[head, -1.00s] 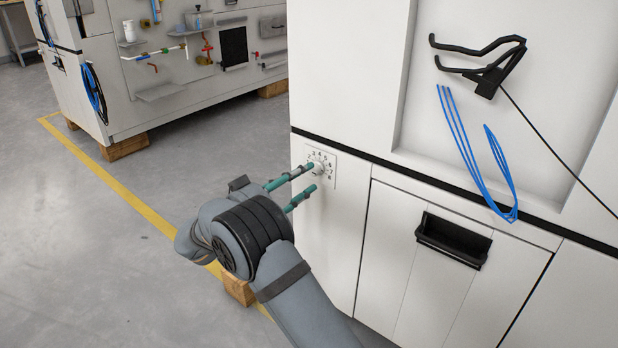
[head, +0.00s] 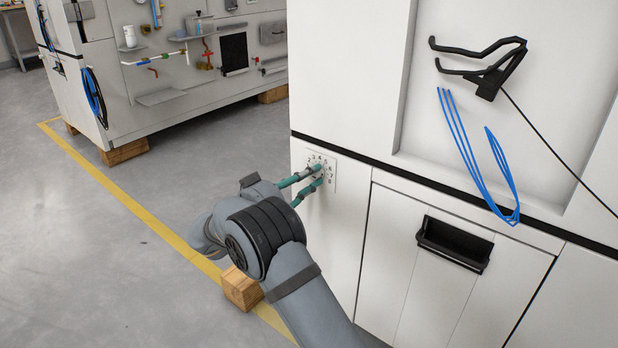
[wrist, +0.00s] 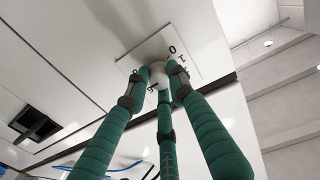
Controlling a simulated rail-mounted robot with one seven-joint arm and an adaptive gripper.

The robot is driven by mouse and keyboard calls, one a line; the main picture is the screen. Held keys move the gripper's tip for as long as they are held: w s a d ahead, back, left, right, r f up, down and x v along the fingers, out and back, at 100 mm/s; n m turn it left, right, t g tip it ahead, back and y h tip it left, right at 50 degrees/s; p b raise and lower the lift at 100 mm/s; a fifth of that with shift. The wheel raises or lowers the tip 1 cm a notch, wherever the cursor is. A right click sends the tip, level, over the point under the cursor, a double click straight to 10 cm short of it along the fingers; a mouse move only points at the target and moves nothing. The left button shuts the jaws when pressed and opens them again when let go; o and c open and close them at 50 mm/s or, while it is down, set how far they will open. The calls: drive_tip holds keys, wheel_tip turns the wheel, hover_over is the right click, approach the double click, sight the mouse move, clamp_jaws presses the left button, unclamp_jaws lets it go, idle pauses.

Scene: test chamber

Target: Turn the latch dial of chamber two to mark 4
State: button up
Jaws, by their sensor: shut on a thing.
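The latch dial is a small pale knob on a white square plate (head: 331,178) with printed numbers, set in the white cabinet front. In the head view my green fingers cover most of the knob. My gripper (head: 319,174) is at the plate with its fingers closed around the knob. In the wrist view the knob (wrist: 158,73) sits between the green fingertips of my gripper (wrist: 158,82), against the numbered plate (wrist: 150,50). A 0 and a 1 show on the plate there. I cannot tell which mark the dial points to.
A black recessed handle (head: 454,243) is on the cabinet door right of the dial. Blue cable loops (head: 480,160) and a black hook-shaped tool (head: 484,65) hang above it. A wooden block (head: 241,288) lies on the floor below my wrist. The floor to the left is open.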

clamp_jaws()
drive_tip(key=n+p, duration=0.1)
drive_tip(key=n, duration=0.3)
drive_tip(key=shift+d, duration=0.1)
drive_tip(key=n+p, duration=0.2)
drive_tip(key=n, duration=0.2)
drive_tip(key=shift+n, duration=0.4)
drive_tip(key=n+p, duration=0.3)
drive_tip(key=n, duration=0.2)
drive_tip(key=shift+r+n+p, duration=0.1)
drive_tip(key=shift+n+p, duration=0.2)
drive_tip(key=shift+p, duration=0.05)
drive_tip(key=shift+n+t+p, duration=0.4)
drive_tip(key=shift+n+p, duration=0.8)
drive_tip(key=shift+n, duration=0.7)
drive_tip(key=shift+f, duration=0.2)
